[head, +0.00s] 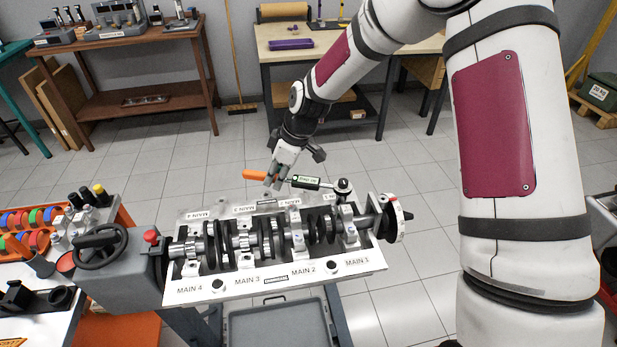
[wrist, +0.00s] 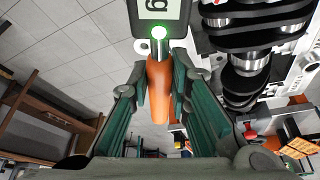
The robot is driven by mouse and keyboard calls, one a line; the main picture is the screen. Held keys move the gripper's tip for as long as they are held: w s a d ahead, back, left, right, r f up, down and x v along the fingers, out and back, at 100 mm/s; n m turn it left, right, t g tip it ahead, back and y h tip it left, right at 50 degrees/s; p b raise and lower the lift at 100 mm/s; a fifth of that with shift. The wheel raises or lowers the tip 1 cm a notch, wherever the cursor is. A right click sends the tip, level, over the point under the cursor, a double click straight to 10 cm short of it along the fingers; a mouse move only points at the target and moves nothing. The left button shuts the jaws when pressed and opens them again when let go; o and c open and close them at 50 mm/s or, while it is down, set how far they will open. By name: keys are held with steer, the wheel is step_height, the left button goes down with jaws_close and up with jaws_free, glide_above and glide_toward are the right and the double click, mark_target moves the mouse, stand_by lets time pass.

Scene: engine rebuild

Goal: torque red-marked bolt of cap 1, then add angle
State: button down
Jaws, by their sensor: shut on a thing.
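My gripper (head: 277,178) is shut on the orange handle of a torque wrench (head: 305,182). In the wrist view the jaws (wrist: 158,100) close around the orange handle (wrist: 158,75), and a display with a lit green light (wrist: 158,32) shows beyond it, its text cut off. The wrench lies about level along the far side of the engine block (head: 215,290). Its round head (head: 343,186) is at the far side of cap 1 (head: 348,225), at the MAIN 1 end. The bolt under the head is hidden, and I cannot make out a red mark or tell whether the socket is seated.
The crankshaft (head: 270,238) lies in the block, with a white marked disc (head: 396,218) at its right end. A cart with coloured rings (head: 20,220) is further left.

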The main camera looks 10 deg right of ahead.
steer(key=shift+s+a+n+g+p, duration=0.25)
steer(key=shift+s+n, duration=0.25)
steer(key=shift+s, duration=0.3)
steer(key=shift+s+a+n+g+p, duration=0.15)
steer(key=shift+s+n+p, duration=0.1)
steer(key=shift+s+n, duration=0.4)
stand_by(0.5)
steer(key=shift+a, duration=0.1)
stand_by(1.0)
steer(key=shift+r+p, duration=0.6)
steer(key=shift+r, duration=0.75)
stand_by(3.5)
